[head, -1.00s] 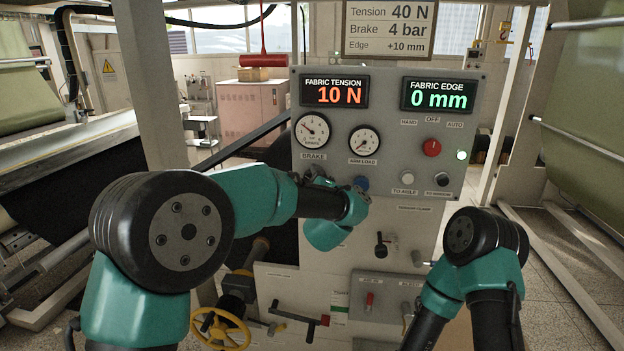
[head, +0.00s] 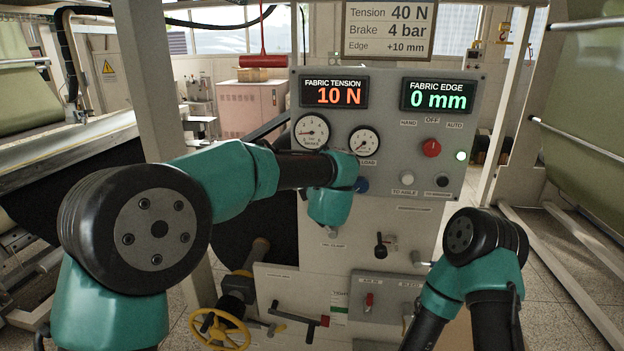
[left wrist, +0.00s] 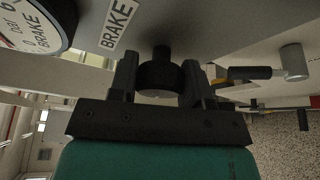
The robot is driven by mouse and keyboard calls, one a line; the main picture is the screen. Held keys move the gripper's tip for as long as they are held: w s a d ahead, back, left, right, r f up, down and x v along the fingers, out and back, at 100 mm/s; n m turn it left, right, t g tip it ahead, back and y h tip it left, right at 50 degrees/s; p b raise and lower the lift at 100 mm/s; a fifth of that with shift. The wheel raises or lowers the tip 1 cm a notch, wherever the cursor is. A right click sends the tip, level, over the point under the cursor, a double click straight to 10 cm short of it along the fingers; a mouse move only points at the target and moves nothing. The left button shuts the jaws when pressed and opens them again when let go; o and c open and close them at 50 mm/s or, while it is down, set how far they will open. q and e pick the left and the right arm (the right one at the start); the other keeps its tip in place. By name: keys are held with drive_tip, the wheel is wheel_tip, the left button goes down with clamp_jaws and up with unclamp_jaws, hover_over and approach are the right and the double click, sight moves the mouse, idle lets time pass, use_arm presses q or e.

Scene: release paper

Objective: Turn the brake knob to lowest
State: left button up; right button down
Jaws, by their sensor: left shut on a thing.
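The brake knob (left wrist: 161,76) is a black round knob on a short stem below the BRAKE label, seen in the left wrist view. My left gripper (left wrist: 158,82) is shut on it, with one finger on each side. In the head view, my left arm hides the knob and the fingertips. The brake gauge (head: 312,131) has its needle pointing left, at the low side of the dial. My right arm stands at the lower right of the head view, and its gripper is out of sight.
A sign (head: 389,30) above reads Brake 4 bar. A yellow handwheel (head: 220,330) is at lower left.

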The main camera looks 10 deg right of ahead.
use_arm(q)
drive_tip(key=n+g+h, duration=0.1)
drive_tip(key=n, duration=0.2)
drive_tip(key=shift+n, duration=0.3)
idle(0.3)
drive_tip(key=o, duration=0.9)
drive_tip(key=shift+o, duration=0.2)
drive_tip(key=shift+s, duration=0.1)
drive_tip(key=a+v, duration=0.1)
drive_tip(key=v, duration=1.6)
drive_tip(key=shift+d+r, duration=0.15)
drive_tip(key=shift+r, duration=0.2)
